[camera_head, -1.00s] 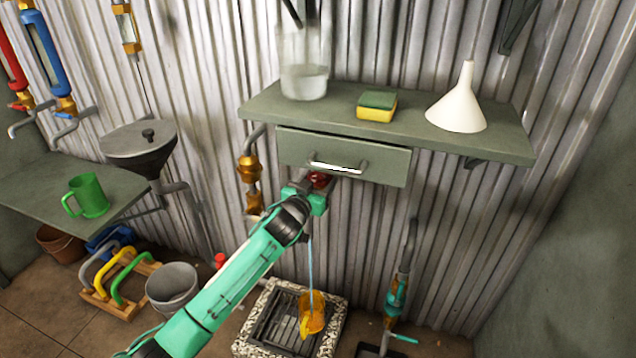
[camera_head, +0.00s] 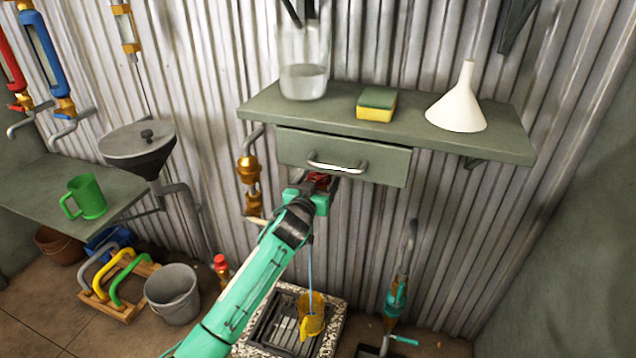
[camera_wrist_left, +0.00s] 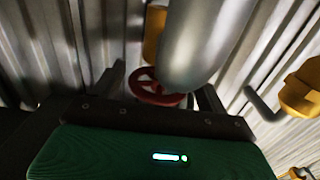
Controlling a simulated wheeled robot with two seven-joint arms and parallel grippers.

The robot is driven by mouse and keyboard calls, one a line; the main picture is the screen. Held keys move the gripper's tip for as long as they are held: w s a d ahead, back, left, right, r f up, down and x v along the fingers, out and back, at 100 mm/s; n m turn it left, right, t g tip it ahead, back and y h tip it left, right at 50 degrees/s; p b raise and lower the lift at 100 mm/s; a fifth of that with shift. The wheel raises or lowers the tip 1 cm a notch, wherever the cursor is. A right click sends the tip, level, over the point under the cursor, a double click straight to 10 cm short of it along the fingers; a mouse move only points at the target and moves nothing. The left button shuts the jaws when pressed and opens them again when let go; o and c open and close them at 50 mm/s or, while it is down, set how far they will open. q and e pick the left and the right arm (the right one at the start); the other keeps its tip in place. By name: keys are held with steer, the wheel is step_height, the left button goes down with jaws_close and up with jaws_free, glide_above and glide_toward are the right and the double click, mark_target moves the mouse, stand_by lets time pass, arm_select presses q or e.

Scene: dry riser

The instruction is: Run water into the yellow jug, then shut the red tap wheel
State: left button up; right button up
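The yellow jug (camera_head: 312,316) stands on the floor drain grate below the tap. A thin stream of water (camera_head: 309,264) falls into it; its water level cannot be read. The red tap wheel (camera_head: 318,181) sits under the drawer, partly hidden by my left gripper (camera_head: 312,187). In the left wrist view the red wheel (camera_wrist_left: 150,91) lies between the two spread fingers of my left gripper (camera_wrist_left: 160,84), with a gap showing at its right side. A grey pipe covers part of the wheel. My right gripper is not in view.
A drawer (camera_head: 380,161) under the shelf (camera_head: 262,108) sits just above my left gripper. The shelf holds a glass jar (camera_head: 303,80), sponge (camera_head: 376,104) and funnel (camera_head: 457,106). A grey bucket (camera_head: 172,293) stands left of the stone-rimmed drain (camera_head: 335,335). A green mug (camera_head: 90,197) is on the left bench.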

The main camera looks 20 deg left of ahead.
arm_select(q)
steer(key=shift+s, duration=0.1)
steer(key=s+p, duration=0.1)
steer(key=s, duration=0.6)
steer(key=s+p, duration=0.1)
steer(key=s, duration=0.5)
steer(key=shift+s+a, duration=0.2)
steer(key=shift+s, duration=0.15)
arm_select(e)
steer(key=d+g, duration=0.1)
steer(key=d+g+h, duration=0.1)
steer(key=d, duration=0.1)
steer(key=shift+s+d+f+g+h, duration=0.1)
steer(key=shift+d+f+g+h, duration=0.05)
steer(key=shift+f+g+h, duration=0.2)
